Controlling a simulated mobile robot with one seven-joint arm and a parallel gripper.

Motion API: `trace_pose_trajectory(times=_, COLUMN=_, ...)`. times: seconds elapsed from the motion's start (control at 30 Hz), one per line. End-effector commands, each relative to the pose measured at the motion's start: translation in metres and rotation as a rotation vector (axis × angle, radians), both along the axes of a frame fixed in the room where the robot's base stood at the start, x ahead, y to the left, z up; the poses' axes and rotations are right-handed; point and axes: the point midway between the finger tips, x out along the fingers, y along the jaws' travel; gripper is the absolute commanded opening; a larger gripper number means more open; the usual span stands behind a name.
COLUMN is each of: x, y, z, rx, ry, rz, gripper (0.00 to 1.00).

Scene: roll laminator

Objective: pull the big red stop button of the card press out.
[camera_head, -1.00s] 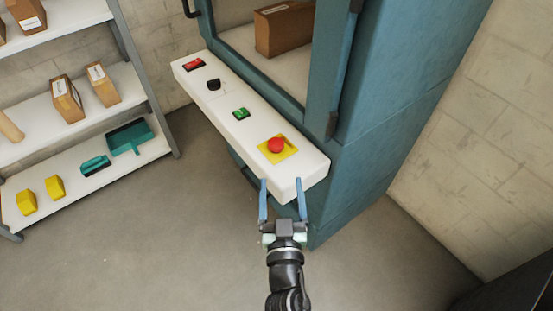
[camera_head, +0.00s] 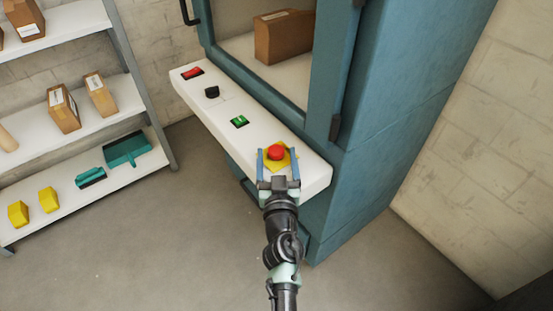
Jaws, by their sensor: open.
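The big red stop button (camera_head: 277,153) sits on a yellow plate (camera_head: 268,164) near the right end of the white control panel (camera_head: 312,174). The panel juts from the front of the blue card press (camera_head: 375,150). My gripper (camera_head: 277,152) is open, with one blue finger on the left of the button and one on the right. The fingers overlap the yellow plate in the picture. I cannot tell whether they touch the button or how high above the panel they are. The gripper covers the near part of the plate.
The panel also carries a red switch (camera_head: 192,72), a black knob (camera_head: 212,92) and a green switch (camera_head: 239,121). A cardboard box (camera_head: 283,37) stands inside the press. A shelf unit (camera_head: 130,175) with boxes, yellow blocks and a teal dustpan stands at the left. The floor between is clear.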

Motion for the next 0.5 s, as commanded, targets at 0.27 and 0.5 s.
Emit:
trace_pose_trajectory(times=0.27, x=0.0032, y=0.0007, z=0.0005, rx=0.000, ry=0.000, rz=0.001, gripper=0.79)
trace_pose_trajectory(times=0.5, x=0.0029, y=0.0006, z=0.0004, rx=0.000, ry=0.000, rz=0.001, gripper=0.47)
